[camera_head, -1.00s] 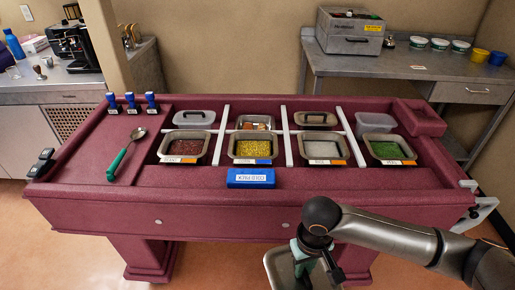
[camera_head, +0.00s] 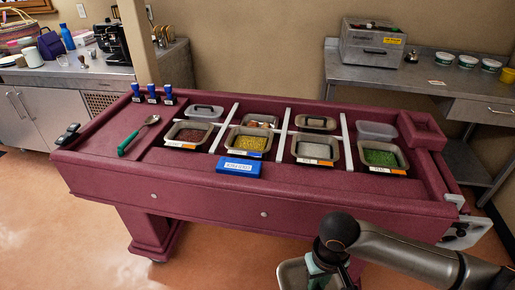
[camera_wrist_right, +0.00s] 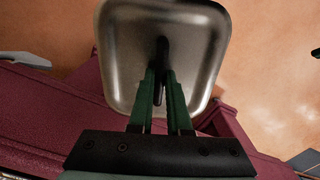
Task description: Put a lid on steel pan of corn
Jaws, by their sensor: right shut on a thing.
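The steel pan of corn (camera_head: 248,145) sits in the maroon counter, uncovered, with yellow corn showing and an orange and blue label at its front. My right gripper (camera_wrist_right: 162,78) is shut on the dark handle of a steel lid (camera_wrist_right: 190,22). In the head view the lid (camera_head: 291,275) shows in part at the bottom edge, in front of the counter and below its top, and my right arm hides the rest. My left gripper is not in view.
Pans of dark red food (camera_head: 187,135), pale food (camera_head: 316,149) and green food (camera_head: 381,157) flank the corn. A blue cold pack (camera_head: 239,167) lies in front of it. A green-handled spoon (camera_head: 138,136) lies at the left. White dividers separate the pans.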

